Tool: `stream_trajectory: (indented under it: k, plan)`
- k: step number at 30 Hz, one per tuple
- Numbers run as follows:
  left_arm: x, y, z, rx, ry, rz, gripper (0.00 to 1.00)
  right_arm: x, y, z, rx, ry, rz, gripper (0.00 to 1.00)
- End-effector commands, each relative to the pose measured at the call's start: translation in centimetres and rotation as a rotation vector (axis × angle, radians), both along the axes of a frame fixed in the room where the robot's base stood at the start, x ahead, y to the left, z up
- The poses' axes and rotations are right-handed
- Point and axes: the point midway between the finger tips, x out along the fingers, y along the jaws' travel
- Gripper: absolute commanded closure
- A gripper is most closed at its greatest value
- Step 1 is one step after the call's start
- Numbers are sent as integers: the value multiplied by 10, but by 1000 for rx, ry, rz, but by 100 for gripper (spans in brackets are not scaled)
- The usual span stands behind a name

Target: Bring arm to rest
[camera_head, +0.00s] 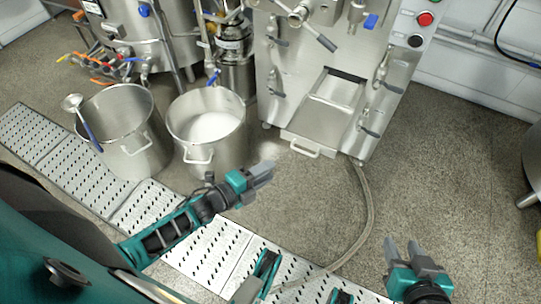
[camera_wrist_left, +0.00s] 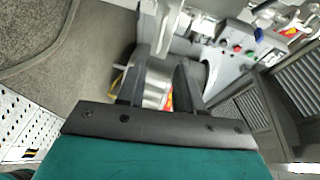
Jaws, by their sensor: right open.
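My left gripper (camera_head: 265,172) is teal and grey and hangs over the floor, to the right of the white-filled pot and in front of the steel machine. In the left wrist view its two dark fingers (camera_wrist_left: 163,72) stand apart with nothing held between them. My right gripper (camera_head: 402,248) is at the lower right over the bare floor. Its two grey fingers are apart and it is empty. Neither gripper touches anything that I can see.
A steel machine (camera_head: 310,80) with a red button stands behind.

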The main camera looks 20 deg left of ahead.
Motion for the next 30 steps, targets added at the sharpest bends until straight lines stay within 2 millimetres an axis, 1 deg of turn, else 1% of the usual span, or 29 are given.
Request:
stream_trajectory:
  k: [8,11,14,18,21,24,30]
  plan:
    - [-1,-1,2,-16,10,12,65,1,0,1,0,-2,1,57]
    - [-3,-4,8,-102,61,73,65,1,0,1,0,-3,0,57]
    - [-11,-9,20,-280,166,190,65,2,0,1,0,-3,0,57]
    - [-30,-17,40,-604,365,385,65,2,0,1,0,-4,0,57]
    - [-46,-24,53,-799,492,493,65,2,0,1,0,-4,0,57]
    - [-61,-32,64,-966,605,582,65,2,0,1,0,-4,0,57]
    - [-93,-49,90,-1248,817,728,65,2,1,2,2,-5,-1,57]
